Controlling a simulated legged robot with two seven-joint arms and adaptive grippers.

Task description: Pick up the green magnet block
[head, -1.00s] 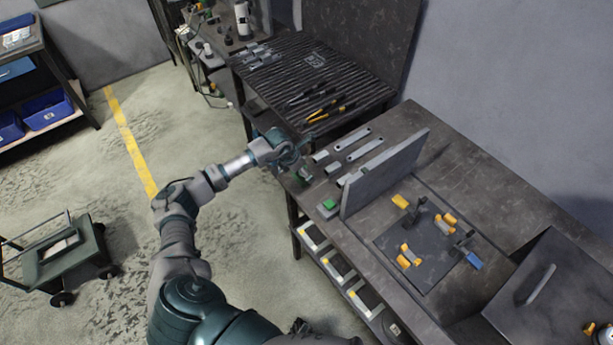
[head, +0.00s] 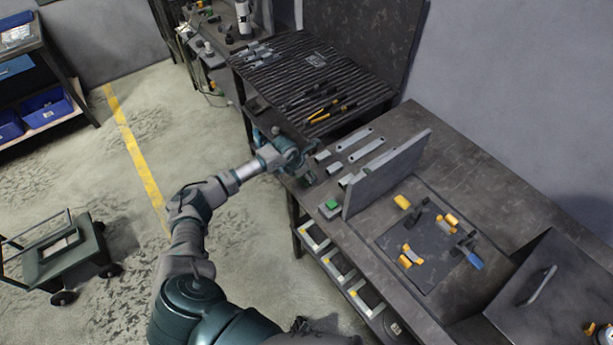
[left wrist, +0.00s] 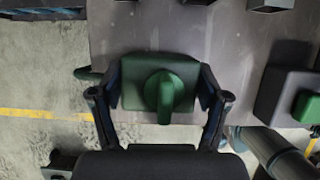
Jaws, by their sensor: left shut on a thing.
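The green magnet block (left wrist: 140,82), with a round green knob on its face, sits between the two fingers of my left gripper (left wrist: 160,100) in the left wrist view. The fingers press on its two sides. In the head view my left gripper (head: 303,160) is at the left edge of the workbench, and the arm largely hides the block. I cannot tell whether the block still touches the bench. My right gripper is not in view.
A grey block with a green top (head: 331,206) stands close by, beside an upright grey plate (head: 388,172). Several grey metal pieces (head: 354,139) lie behind. A slatted rack (head: 300,75) with tools is farther back. A dark mat (head: 435,270) with clamps lies to the right.

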